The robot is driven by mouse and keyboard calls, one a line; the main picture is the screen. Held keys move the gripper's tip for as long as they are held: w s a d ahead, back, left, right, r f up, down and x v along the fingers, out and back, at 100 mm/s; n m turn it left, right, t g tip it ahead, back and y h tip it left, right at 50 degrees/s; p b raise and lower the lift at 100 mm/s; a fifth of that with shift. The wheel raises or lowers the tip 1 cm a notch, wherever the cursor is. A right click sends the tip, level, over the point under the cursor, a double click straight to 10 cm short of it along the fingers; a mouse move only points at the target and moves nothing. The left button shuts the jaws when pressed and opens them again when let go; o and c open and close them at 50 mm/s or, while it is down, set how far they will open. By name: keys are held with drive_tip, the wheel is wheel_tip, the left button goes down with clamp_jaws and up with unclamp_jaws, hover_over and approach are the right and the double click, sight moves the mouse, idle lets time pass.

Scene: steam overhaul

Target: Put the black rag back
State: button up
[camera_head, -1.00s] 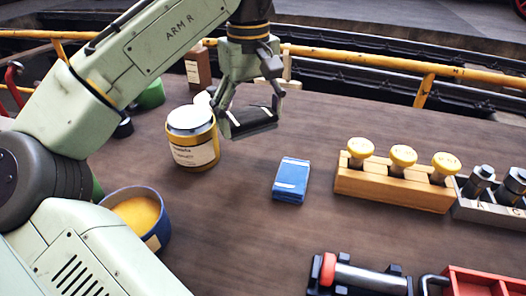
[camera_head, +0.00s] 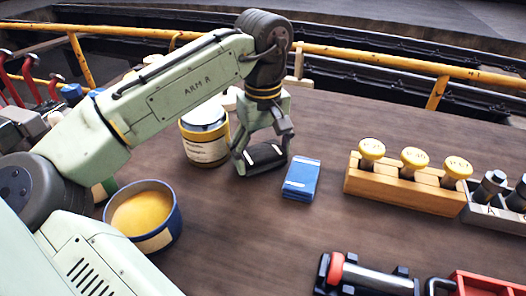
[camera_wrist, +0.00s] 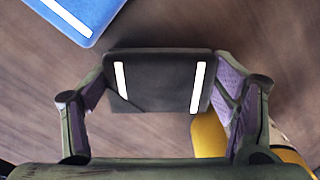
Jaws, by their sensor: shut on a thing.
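The black rag (camera_head: 262,158) is a flat dark folded block with pale stripes. It also shows in the wrist view (camera_wrist: 158,80). My gripper (camera_head: 262,150) is shut on it, with one finger on each side, and the wrist view shows both fingers (camera_wrist: 160,95) against its edges. The rag is low over the bench, just left of a folded blue rag (camera_head: 301,180) and apart from it. Whether the black rag touches the bench top is hard to tell. The blue rag also shows at the top left of the wrist view (camera_wrist: 80,15).
A yellow-banded tin (camera_head: 206,142) stands close left of my gripper. A blue tub of yellow stuff (camera_head: 143,216) is at front left. A wooden block with yellow-topped stamps (camera_head: 405,185) is to the right. A roller in a black holder (camera_head: 370,278) lies in front. Bench between is clear.

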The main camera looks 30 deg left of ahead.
sight(263, 153)
drive_tip(key=shift+f, duration=0.2)
drive_tip(key=o, duration=1)
drive_tip(key=shift+o, duration=0.2)
drive_tip(key=shift+r, duration=0.15)
wheel_tip(263, 153, up, 12)
drive_tip(key=shift+r, duration=0.1)
